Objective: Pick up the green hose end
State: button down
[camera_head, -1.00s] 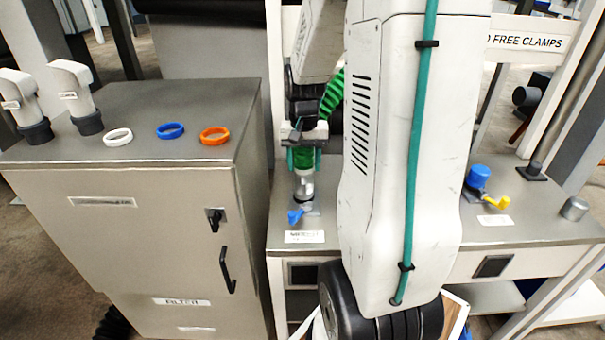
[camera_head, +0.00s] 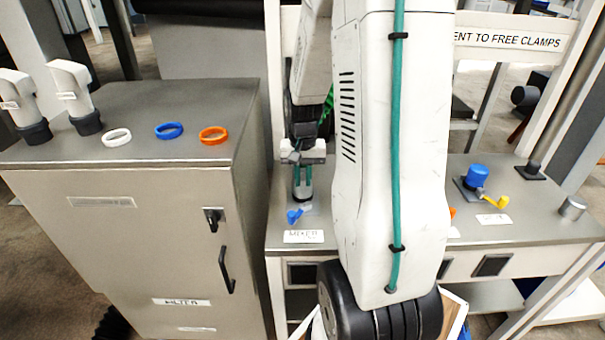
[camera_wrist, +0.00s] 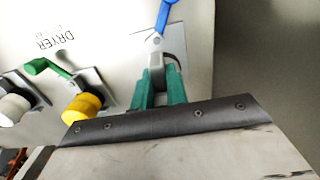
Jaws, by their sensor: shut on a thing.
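A short stretch of ribbed green hose (camera_head: 328,104) shows in the head view, mostly behind my arm; its end is hidden. My gripper (camera_head: 303,190) points down at the bench spot behind the MIXER label. Its teal fingers are also in the wrist view (camera_wrist: 158,80), close together on a grey fitting (camera_wrist: 156,62) at the port plate with the blue lever (camera_wrist: 166,14). I cannot tell whether this fitting belongs to the hose end. The blue lever also shows in the head view (camera_head: 294,215), just in front of the fingertips.
White, blue (camera_head: 169,131) and orange rings lie on the grey cabinet (camera_head: 150,230) at left. A blue-capped port (camera_head: 476,175) with a yellow lever stands right of my arm. The wrist view shows a yellow port (camera_wrist: 82,106) with a green lever and a white one.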

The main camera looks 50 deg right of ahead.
jog(key=shift+r, duration=0.1)
jog(key=shift+r, duration=0.55)
jog(key=s+r, duration=0.3)
jog(key=s, duration=1.3)
jog(key=shift+a+r, duration=0.3)
jog(key=shift+r, duration=0.1)
jog(key=shift+r, duration=0.15)
jog(key=shift+r, duration=0.55)
jog(key=shift+w, duration=0.1)
